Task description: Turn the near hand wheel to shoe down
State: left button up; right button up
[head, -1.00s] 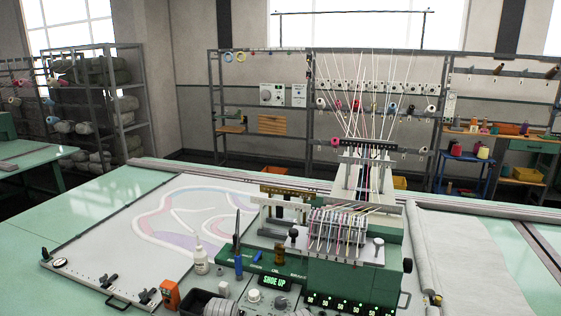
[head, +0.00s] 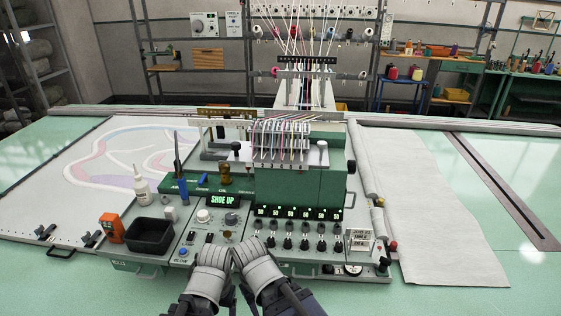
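The green tufting machine head (head: 300,184) stands at the middle of the console. A lit display (head: 223,201) on the console's front reads SHOE UP. A white knob (head: 204,216) sits on the panel below the display. A small black knob (head: 351,167) is on the right side of the head. I cannot tell for sure which part is the near hand wheel. My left gripper (head: 213,256) and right gripper (head: 257,260) are close together, low at the console's front edge. Their fingers are hidden behind their own bodies, so their opening does not show.
A black tray (head: 150,235), an orange device (head: 111,228) and a white bottle (head: 141,186) stand left of the display. A row of black knobs (head: 305,243) runs along the front. Grey cloth (head: 430,190) covers the right side. The left frame (head: 45,200) holds patterned cloth.

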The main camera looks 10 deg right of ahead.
aim_at(352, 164)
jog(key=i+j+z, duration=0.2)
jog(key=z, duration=1.2)
